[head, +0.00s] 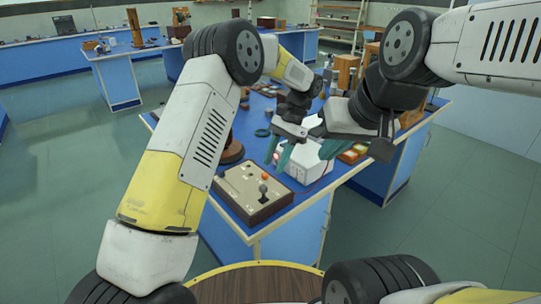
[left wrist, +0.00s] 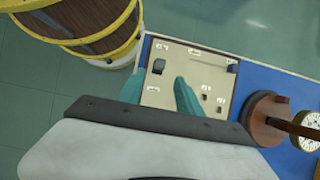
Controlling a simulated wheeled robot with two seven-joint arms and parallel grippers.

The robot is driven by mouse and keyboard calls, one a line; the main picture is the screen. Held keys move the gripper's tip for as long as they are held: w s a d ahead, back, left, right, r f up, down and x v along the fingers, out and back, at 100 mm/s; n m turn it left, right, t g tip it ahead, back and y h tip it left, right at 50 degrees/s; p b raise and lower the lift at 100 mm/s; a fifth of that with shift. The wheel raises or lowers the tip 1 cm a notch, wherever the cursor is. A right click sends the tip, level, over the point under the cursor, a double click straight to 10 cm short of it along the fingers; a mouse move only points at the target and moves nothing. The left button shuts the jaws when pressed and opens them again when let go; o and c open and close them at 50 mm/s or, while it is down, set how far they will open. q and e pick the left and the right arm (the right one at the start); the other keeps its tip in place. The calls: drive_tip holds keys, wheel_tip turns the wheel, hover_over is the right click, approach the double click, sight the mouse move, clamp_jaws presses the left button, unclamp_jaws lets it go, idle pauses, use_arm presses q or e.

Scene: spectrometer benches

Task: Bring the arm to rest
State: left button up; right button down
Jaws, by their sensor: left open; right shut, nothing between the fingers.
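My left gripper (head: 278,154) hangs over the near end of the blue bench (head: 240,222), its teal fingers apart and nothing visible between them. In the left wrist view my left gripper (left wrist: 159,93) shows both fingers above a beige-topped control box (left wrist: 207,83). The box (head: 240,183) lies on the bench and carries a dark lever and an orange knob in the head view. My right gripper (head: 328,147) is above the bench to the right, near a white box (head: 303,163); its fingers look shut and are partly hidden by its own wrist.
Small coloured blocks (head: 352,153) lie right of the white box. Other blue benches (head: 120,80) stand behind. Floor is clear at left and right.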

use_arm(q)
drive_tip(key=s+a+r+n+t+h, duration=0.2)
drive_tip(key=s+a+r, duration=0.2)
drive_tip(key=a+r, duration=0.3)
drive_tip(key=s+a+r+n+t+h, duration=0.15)
drive_tip(key=s+a+r, duration=0.3)
drive_tip(key=r, duration=0.45)
drive_tip(key=s+a+r+n+t+h, duration=0.1)
drive_tip(key=s+a+n+t, duration=0.2)
drive_tip(key=s, duration=0.4)
drive_tip(key=s+a+r+n+t+h, duration=0.1)
drive_tip(key=s+a+n+t+h, duration=0.1)
drive_tip(key=s+a, duration=0.3)
drive_tip(key=s+n+t, duration=0.1)
drive_tip(key=s, duration=0.2)
drive_tip(key=shift+a+r+n, duration=0.25)
drive_tip(key=shift+a+n, duration=0.1)
drive_tip(key=shift+a, duration=0.05)
